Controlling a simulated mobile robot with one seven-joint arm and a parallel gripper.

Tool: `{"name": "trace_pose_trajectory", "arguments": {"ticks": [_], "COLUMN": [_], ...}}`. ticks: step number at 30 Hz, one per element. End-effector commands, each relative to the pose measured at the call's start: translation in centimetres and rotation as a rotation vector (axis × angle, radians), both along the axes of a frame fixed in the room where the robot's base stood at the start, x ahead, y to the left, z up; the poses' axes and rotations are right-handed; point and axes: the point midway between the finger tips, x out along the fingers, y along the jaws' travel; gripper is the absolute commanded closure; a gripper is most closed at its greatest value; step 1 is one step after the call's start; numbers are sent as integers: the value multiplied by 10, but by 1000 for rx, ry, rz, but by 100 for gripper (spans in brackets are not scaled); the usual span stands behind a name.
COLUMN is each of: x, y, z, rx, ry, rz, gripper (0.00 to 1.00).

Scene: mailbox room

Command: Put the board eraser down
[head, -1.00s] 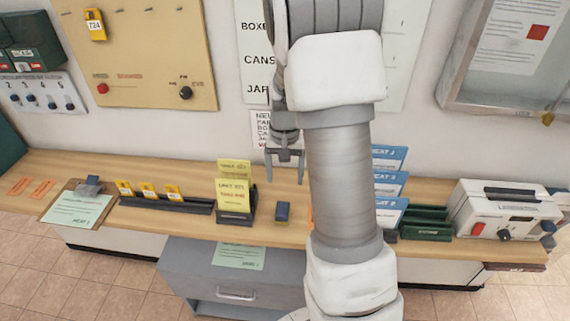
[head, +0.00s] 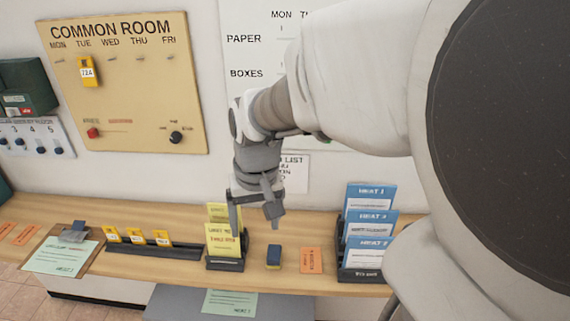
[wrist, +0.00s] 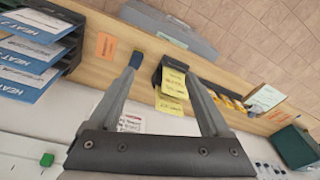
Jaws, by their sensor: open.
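The board eraser, seemingly the small dark blue block with a yellowish base (head: 274,257), rests on the wooden shelf (head: 325,281). It stands between the yellow card holder (head: 224,264) and an orange slip (head: 311,261). My gripper (head: 253,213) is open with nothing between its fingers. It hangs above the shelf, by the yellow cards and up and left of the eraser in the head view. In the wrist view, the eraser (wrist: 137,58) shows by the tip of the left finger, which partly covers it. My open gripper (wrist: 162,73) also shows there.
A rack with blue cards (head: 368,226) stands right of the orange slip. A black rail with yellow tags (head: 180,249) and a clipboard (head: 63,251) lie to the left. The wall with boards is close behind. My arm hides the right side of the head view.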

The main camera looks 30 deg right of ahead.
Motion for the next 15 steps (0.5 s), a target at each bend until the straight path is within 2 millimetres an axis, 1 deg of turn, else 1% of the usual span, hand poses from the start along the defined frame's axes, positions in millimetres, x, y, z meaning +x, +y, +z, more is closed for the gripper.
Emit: {"name": "trace_pose_trajectory", "arguments": {"ticks": [1, 6, 9, 12, 15], "x": [-13, -50, -68, -80, -87], "y": [9, 26, 32, 36, 38], "z": [56, 69, 72, 73, 72], "rx": [-21, -51, -69, -82, -89], "ry": [-182, -264, -303, -328, -342], "rz": [39, 133, 173, 204, 221], "gripper": [19, 19, 19, 19, 19]}}
